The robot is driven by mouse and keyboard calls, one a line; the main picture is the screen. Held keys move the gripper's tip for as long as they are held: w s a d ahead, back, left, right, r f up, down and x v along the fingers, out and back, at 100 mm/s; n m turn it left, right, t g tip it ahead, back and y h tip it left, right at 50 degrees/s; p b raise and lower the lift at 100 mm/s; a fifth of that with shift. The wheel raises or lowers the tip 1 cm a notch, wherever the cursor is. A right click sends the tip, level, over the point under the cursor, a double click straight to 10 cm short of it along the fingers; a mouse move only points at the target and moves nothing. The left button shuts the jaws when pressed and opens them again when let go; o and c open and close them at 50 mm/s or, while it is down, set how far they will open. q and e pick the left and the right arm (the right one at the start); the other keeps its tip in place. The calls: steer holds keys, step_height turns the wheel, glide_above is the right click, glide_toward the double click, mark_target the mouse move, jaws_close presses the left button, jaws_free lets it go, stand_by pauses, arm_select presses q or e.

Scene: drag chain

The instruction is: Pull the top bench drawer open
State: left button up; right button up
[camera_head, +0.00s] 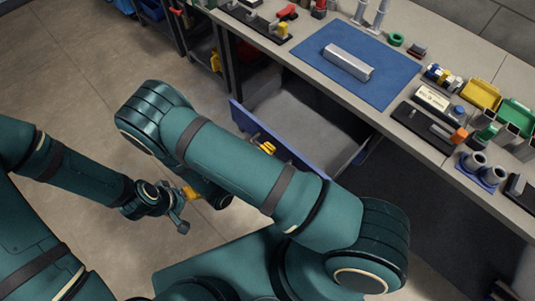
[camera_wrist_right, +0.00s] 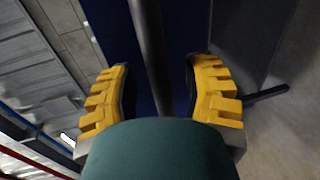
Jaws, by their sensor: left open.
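The top bench drawer (camera_head: 300,118) is pulled out from under the bench, with its blue front panel (camera_head: 238,116) away from the bench and its grey inside showing. My right gripper (camera_head: 264,146) is at the outer side of that panel, partly hidden by my right arm. In the right wrist view its yellow fingers (camera_wrist_right: 158,85) are apart, on either side of the dark handle bar (camera_wrist_right: 150,45), with visible gaps. The blue panel shows behind the bar. My left gripper (camera_head: 183,207) is open and empty over the floor, left of the drawer.
On the bench top (camera_head: 405,30) lie a blue mat (camera_head: 390,88) with a metal bar (camera_head: 348,62), and several parts and bins at the right. A shelf unit (camera_head: 205,55) stands beyond the drawer's left. The floor (camera_head: 75,90) at the left is clear.

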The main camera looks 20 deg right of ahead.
step_height(320, 180, up, 10)
steer(key=shift+r, duration=0.1)
stand_by(0.7)
stand_by(0.5)
